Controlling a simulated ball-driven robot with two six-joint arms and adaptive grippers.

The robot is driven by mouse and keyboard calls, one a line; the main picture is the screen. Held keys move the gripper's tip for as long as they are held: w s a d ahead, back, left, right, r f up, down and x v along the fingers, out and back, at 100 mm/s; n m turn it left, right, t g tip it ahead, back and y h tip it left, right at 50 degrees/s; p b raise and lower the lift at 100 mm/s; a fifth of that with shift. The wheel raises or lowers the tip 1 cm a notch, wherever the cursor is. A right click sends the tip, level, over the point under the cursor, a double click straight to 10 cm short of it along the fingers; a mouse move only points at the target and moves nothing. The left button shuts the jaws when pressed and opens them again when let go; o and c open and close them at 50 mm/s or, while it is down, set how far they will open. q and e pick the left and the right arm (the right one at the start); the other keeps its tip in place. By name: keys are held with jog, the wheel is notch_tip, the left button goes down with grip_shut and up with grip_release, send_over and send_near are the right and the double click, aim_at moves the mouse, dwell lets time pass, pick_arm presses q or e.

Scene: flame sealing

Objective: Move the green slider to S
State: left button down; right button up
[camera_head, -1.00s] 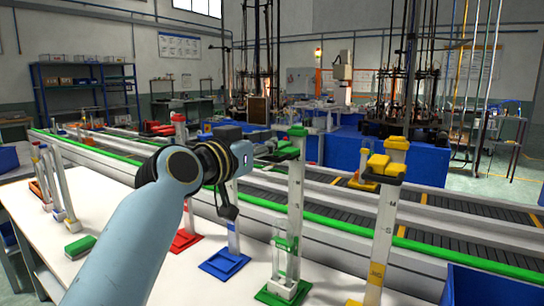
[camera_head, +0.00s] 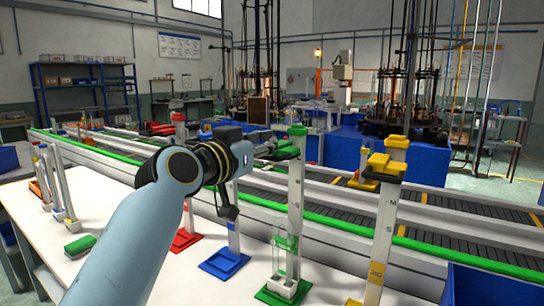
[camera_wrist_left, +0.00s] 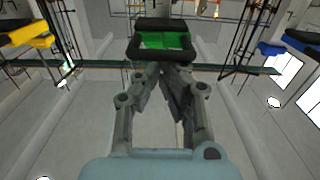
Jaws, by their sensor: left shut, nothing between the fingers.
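The green slider (camera_head: 284,151) sits high on the white post (camera_head: 296,190) of the green stand, just below its green cap (camera_head: 298,130). In the left wrist view the green slider (camera_wrist_left: 165,41) shows as a green block in a black frame, straight ahead of my left gripper (camera_wrist_left: 165,70). The left fingers are shut with nothing between them, at or just short of the slider's near edge; contact cannot be told. My right gripper is not in view.
The green base (camera_head: 283,291) holds clear tubes (camera_head: 285,240). A yellow stand with a yellow slider (camera_head: 377,163) is close on the right. Blue (camera_head: 224,264) and red (camera_head: 184,240) bases stand left. A conveyor (camera_head: 440,213) runs behind the white table.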

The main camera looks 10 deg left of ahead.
pick_arm(q)
jog(key=shift+f+b, duration=6.05)
jog(key=shift+f, duration=1.2)
jog(key=r+p+v, duration=0.2)
jog(key=p+v, duration=0.1)
jog(key=v, duration=0.7)
